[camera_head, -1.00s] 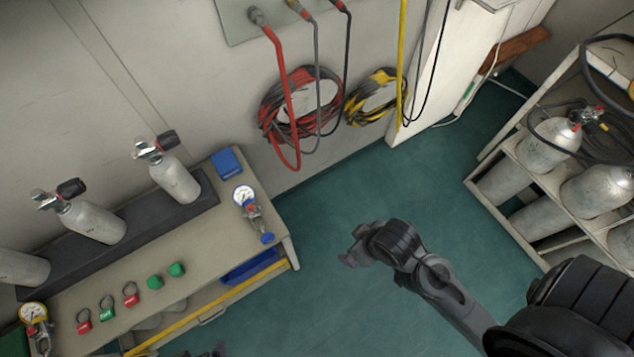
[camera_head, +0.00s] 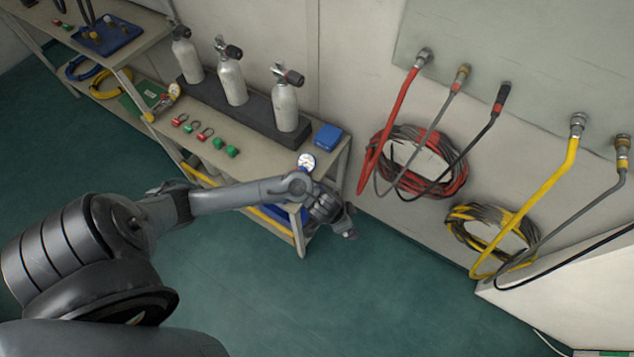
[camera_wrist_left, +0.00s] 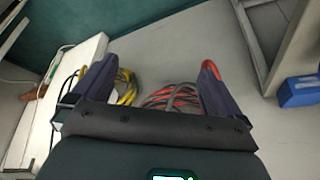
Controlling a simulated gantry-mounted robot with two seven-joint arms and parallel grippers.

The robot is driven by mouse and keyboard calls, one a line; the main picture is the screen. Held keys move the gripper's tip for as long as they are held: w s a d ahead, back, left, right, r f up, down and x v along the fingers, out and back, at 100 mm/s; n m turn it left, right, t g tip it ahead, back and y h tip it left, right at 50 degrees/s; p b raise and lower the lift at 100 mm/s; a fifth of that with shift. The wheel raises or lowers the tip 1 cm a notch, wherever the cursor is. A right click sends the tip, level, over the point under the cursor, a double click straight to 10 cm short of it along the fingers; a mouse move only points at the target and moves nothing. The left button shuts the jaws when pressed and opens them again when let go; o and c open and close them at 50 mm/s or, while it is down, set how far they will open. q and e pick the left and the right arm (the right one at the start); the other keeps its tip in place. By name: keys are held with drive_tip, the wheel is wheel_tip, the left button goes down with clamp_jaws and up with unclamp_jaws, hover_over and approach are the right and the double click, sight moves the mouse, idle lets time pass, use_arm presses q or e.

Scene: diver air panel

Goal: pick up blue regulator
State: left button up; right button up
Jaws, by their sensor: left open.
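The regulator with a round white gauge (camera_head: 306,161) stands at the right end of the bench. Its blue knob showed earlier; my arm now hides its lower part in the head view. My left gripper (camera_head: 345,222) is past the bench's right end, just right of and below the gauge in the picture, apart from it. In the left wrist view the left gripper (camera_wrist_left: 155,78) is open, its two fingers wide apart with nothing held. The regulator cannot be made out there. My right gripper is not in view.
A blue box (camera_head: 327,136) sits near the bench's back right corner; it also shows in the wrist view (camera_wrist_left: 298,91). Grey cylinders (camera_head: 285,106) stand along the back. Red hoses (camera_head: 436,178) and yellow hoses (camera_head: 465,232) hang on the wall. The green floor (camera_head: 350,300) in front is clear.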

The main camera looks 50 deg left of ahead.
use_arm(q)
drive_tip(key=w+a+n+g, duration=0.2)
drive_tip(key=a, duration=0.9)
drive_tip(key=n+g+y+p, duration=0.1)
drive_tip(key=n+g+p, duration=0.15)
drive_tip(key=n, duration=0.25)
approach(306, 162)
drive_tip(key=s, duration=0.1)
drive_tip(key=s+d, duration=0.2)
drive_tip(key=s, duration=0.1)
drive_tip(key=shift+b, duration=0.4)
drive_tip(key=shift+a+f, duration=0.1)
drive_tip(key=shift+a, duration=0.1)
drive_tip(key=shift+s+f+n, duration=0.1)
drive_tip(key=shift+f+n, duration=0.2)
drive_tip(key=shift+f, duration=0.05)
wheel_tip(306, 162, down, 4)
drive_tip(key=shift+d+f+b, duration=0.1)
drive_tip(key=shift+f+b, duration=0.15)
drive_tip(key=shift+b, duration=0.75)
drive_tip(key=shift+d+f+b, duration=0.1)
drive_tip(key=shift+f+b, duration=1.1)
drive_tip(key=shift+f, duration=1.35)
